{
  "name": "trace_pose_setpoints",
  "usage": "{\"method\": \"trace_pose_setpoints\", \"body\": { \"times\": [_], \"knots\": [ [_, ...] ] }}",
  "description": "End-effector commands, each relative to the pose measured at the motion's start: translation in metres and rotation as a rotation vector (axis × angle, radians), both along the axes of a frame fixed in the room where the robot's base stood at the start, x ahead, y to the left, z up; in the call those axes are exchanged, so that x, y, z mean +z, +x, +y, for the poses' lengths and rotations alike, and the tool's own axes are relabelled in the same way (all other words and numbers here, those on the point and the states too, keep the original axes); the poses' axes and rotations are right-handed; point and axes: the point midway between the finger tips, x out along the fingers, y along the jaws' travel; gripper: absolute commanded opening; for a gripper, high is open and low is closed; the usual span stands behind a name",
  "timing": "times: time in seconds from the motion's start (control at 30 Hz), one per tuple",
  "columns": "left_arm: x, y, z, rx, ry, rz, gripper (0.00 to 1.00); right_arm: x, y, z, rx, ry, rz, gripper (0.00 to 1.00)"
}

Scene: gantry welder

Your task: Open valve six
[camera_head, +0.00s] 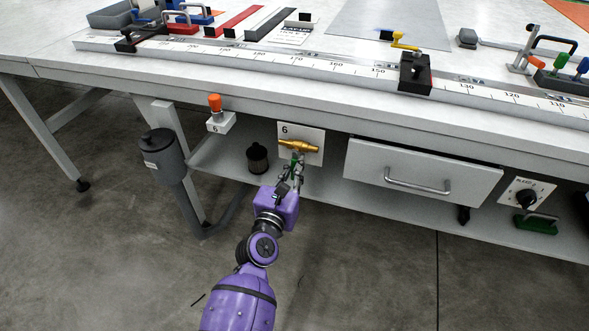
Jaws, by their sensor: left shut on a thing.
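Valve six (298,145) is a brass-coloured valve lying across a white plate (315,132) marked 6, below the table's front edge. A small green part, which looks like its handle, shows just under the brass body. My left gripper (297,165), on the purple arm, reaches up from below and is shut on this green handle. The fingers hide most of the handle, so its exact angle is hard to tell. My right gripper is not in view.
An orange-topped switch (215,103) on a white block marked 6 and a dark cylinder (258,158) are left of the valve. A drawer (420,178) with a metal handle is to the right. The tabletop (130,62) overhangs the valve; a grey canister (163,155) is by the leg.

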Motion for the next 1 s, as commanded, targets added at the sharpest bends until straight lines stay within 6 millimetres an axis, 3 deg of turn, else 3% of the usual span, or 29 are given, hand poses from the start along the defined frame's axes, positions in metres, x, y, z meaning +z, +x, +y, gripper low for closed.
{"method": "trace_pose_setpoints", "body": {
  "times": [1.0],
  "knots": [
    [0.009, 0.009, 0.029, 0.001, 0.548, -0.178, 0.00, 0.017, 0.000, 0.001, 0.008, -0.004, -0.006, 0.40]
  ]
}}
